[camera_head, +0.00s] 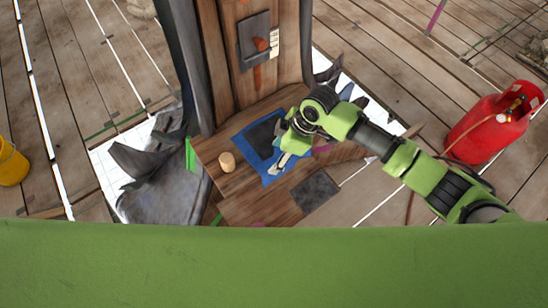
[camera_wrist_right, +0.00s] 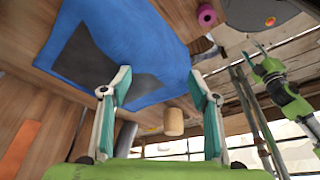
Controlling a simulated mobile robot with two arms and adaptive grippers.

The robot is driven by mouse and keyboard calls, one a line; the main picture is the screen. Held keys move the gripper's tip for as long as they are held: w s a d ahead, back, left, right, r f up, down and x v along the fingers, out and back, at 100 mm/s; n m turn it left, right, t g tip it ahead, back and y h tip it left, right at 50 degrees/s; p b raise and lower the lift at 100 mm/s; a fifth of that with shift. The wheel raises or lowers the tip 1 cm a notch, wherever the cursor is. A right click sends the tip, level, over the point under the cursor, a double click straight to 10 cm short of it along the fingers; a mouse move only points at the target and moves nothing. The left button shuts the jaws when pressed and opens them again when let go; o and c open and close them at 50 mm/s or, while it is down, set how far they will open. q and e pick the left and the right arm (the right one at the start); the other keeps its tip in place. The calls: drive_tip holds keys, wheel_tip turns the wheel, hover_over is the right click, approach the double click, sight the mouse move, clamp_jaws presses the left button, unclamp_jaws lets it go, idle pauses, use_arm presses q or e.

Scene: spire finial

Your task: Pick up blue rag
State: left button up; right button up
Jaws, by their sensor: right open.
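The blue rag (camera_head: 268,173) lies on the wooden platform at the foot of the wooden column. A dark patch covers its middle, and my right gripper hides part of it in the head view. In the right wrist view the rag (camera_wrist_right: 150,42) spreads in front of and beyond the fingers. My right gripper (camera_head: 281,166) is over the rag's right part, with its fingers apart and nothing between them; its fingertips also show in the wrist view (camera_wrist_right: 160,84). My left gripper (camera_wrist_right: 255,60) shows small at the right of the wrist view; its jaw state is unclear.
A small wooden cylinder (camera_head: 227,161) stands left of the rag. A dark square plate (camera_head: 315,192) lies to the right. A pink roll (camera_wrist_right: 207,15) is near the rag. Grey crumpled sheet (camera_head: 160,185), yellow bucket (camera_head: 12,165) and red gas bottle (camera_head: 492,124) stand farther out.

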drive_tip(key=shift+a+f, duration=0.1)
drive_tip(key=shift+f, duration=0.15)
drive_tip(key=shift+c, duration=0.5)
drive_tip(key=shift+s, duration=0.1)
clamp_jaws()
idle(0.5)
wheel_tip(320, 180, up, 12)
drive_tip(key=p, duration=1.1)
